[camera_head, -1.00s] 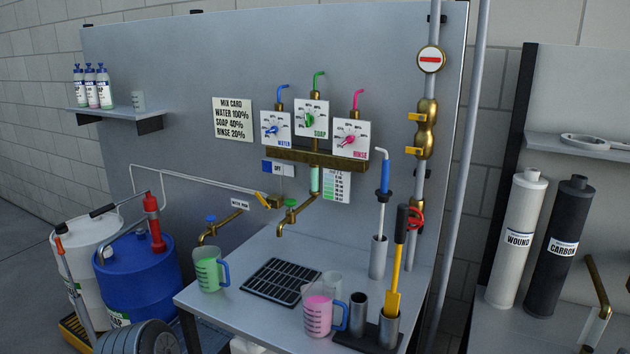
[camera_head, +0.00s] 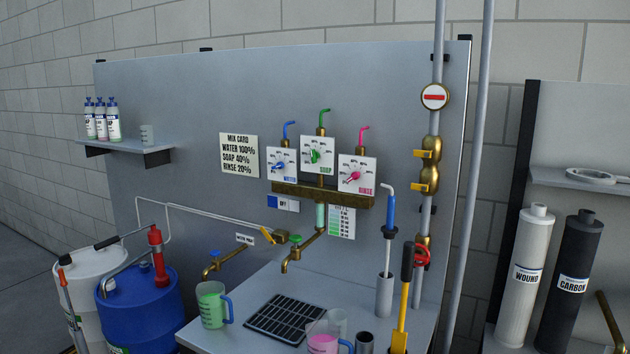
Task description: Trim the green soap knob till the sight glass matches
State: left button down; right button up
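The green soap knob (camera_head: 314,156) sits on the middle white dial plate of the brass manifold (camera_head: 320,193), between the blue water knob (camera_head: 279,167) and the pink rinse knob (camera_head: 352,176). The sight glass (camera_head: 320,216) hangs below the manifold and looks pale green. A card with green shaded bands (camera_head: 341,222) is right beside it; its print is too small to read. The mix card (camera_head: 239,155) on the panel reads water 100%, soap 40%, rinse 20%. Neither of my grippers shows in the view.
A jug of green liquid (camera_head: 212,305) and a jug of pink liquid (camera_head: 323,340) stand on the bench beside the black drain grate (camera_head: 286,318). Brass taps (camera_head: 291,254) jut over the bench. A blue-handled wand (camera_head: 390,215) and a yellow tool (camera_head: 400,318) stand upright at right.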

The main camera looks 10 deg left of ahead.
aim_at(314, 155)
jog(key=j+z, duration=0.15)
jog(key=z, duration=0.25)
jog(key=j+z, duration=0.15)
jog(key=z, duration=0.2)
jog(key=j+z, duration=0.2)
jog(key=z, duration=0.2)
jog(key=k+j+z, duration=0.15)
jog(key=j, duration=0.25)
jog(key=j+z, duration=0.15)
jog(key=j, duration=0.3)
jog(key=k+j+z, duration=0.15)
jog(key=j, duration=0.25)
jog(key=k+j+z, duration=0.15)
jog(key=j, duration=0.2)
jog(key=k+j+z, duration=0.15)
jog(key=j, duration=0.2)
jog(key=k+j, duration=0.2)
jog(key=j, duration=0.15)
jog(key=k+j, duration=0.2)
jog(key=j+u, duration=0.05)
jog(key=j, duration=0.05)
